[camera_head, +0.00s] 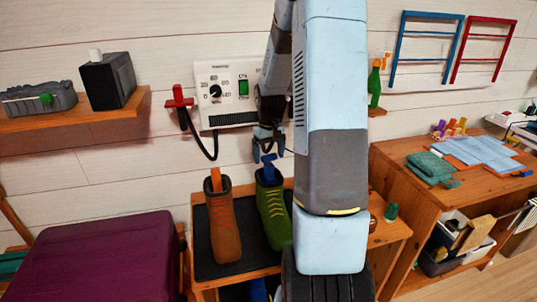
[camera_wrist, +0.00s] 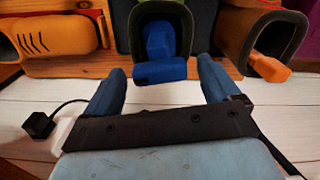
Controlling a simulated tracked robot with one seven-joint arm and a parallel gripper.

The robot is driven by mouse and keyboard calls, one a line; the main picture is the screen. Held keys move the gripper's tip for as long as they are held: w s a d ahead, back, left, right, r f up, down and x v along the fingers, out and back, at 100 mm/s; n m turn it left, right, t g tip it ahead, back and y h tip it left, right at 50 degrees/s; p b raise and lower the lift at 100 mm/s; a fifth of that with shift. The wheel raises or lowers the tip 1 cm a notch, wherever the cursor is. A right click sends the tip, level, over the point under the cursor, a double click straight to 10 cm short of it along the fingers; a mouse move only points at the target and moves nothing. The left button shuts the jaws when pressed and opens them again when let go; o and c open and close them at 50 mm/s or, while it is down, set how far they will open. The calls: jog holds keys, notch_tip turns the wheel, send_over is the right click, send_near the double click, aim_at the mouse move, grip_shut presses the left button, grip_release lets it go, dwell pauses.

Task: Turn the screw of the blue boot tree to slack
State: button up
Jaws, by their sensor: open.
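The blue boot tree (camera_head: 268,172) sits in the opening of the green boot (camera_head: 276,215), with its blue screw handle on top. In the wrist view the handle (camera_wrist: 160,73) appears as a crosswise bar in front of the boot's mouth. My gripper (camera_head: 268,153) is open just above the green boot. In the wrist view its two blue fingers (camera_wrist: 161,66) stand left and right of the handle, with a clear gap on each side. I cannot tell whether the fingertips are level with the handle. No contact shows. My arm partly covers the green boot in the head view.
The brown boot (camera_head: 222,226) with an orange boot tree (camera_head: 215,180) stands close by on the left, on the dark mat (camera_head: 203,245). A wall control panel (camera_head: 228,75) with a cable is behind. A purple case (camera_head: 95,262) is at lower left, a wooden cabinet (camera_head: 408,205) at right.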

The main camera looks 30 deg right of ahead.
aim_at(269, 155)
notch_tip(269, 155, up, 14)
jog(key=shift+f, duration=0.15)
dwell(0.5)
dwell(0.4)
jog(key=s+a+r+t, duration=0.2)
jog(key=s+a+r, duration=0.7)
jog(key=s+a, duration=0.25)
jog(key=s+a+r+t, duration=0.1)
jog(key=s+a+t, duration=0.2)
jog(key=s+a, duration=0.4)
jog(key=s, duration=0.7)
jog(key=shift+a+n+t, duration=0.15)
jog(key=shift+n+t, duration=0.15)
jog(key=shift+n, duration=0.1)
